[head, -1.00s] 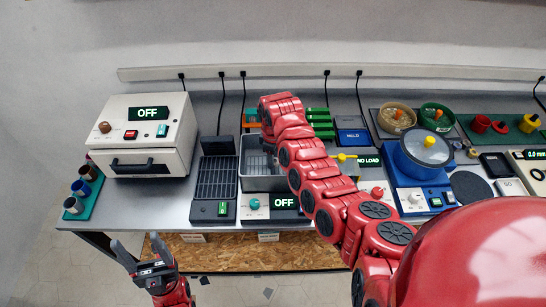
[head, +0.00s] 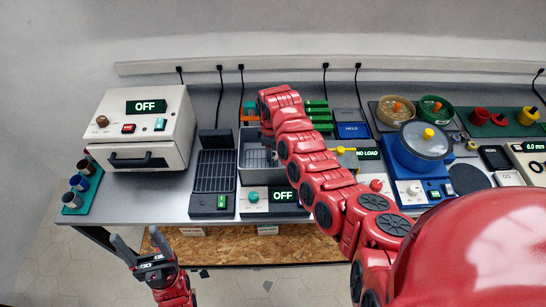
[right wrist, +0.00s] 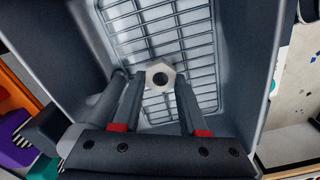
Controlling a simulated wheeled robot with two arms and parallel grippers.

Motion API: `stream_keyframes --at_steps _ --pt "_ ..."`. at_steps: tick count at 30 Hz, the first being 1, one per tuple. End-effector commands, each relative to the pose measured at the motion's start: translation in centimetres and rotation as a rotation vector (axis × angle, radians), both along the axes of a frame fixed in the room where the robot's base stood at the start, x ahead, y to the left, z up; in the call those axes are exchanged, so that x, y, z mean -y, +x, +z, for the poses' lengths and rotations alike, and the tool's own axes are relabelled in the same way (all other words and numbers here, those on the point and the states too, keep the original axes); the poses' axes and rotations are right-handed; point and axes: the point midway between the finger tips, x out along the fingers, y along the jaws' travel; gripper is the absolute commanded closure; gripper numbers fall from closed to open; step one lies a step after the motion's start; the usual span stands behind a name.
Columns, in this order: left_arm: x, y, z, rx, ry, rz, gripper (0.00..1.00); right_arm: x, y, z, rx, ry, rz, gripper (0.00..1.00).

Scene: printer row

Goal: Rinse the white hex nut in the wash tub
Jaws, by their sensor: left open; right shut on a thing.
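The white hex nut (right wrist: 161,76) shows in the right wrist view between the fingertips of my right gripper (right wrist: 160,84), which is shut on it. The nut is over the wire grid inside the grey wash tub (right wrist: 52,48); I cannot tell whether it touches the grid. In the head view the wash tub (head: 254,161) stands mid-bench behind a panel (head: 270,199) reading OFF. My right arm reaches into it from the right and hides part of it; the nut is not visible there. My left gripper (head: 136,247) is open and empty in front of the bench, low at the left.
A dark rack (head: 215,172) stands just left of the tub, and a white oven (head: 138,128) reading OFF is further left. A blue machine (head: 412,165) stands to the right. Green bars (head: 318,115) lie behind the arm.

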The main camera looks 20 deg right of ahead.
Motion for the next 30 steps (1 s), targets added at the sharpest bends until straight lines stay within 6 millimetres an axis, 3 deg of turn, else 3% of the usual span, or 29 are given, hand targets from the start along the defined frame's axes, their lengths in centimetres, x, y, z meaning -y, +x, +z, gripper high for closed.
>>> stream_keyframes --at_steps 17,30 --pt "0.0 0.0 0.2 0.000 0.000 0.000 0.31 0.0 0.0 0.2 0.000 0.000 0.000 1.00" --pt "0.0 0.0 2.2 0.000 0.000 0.000 0.31 0.0 0.1 3.9 0.002 0.000 0.000 1.00"
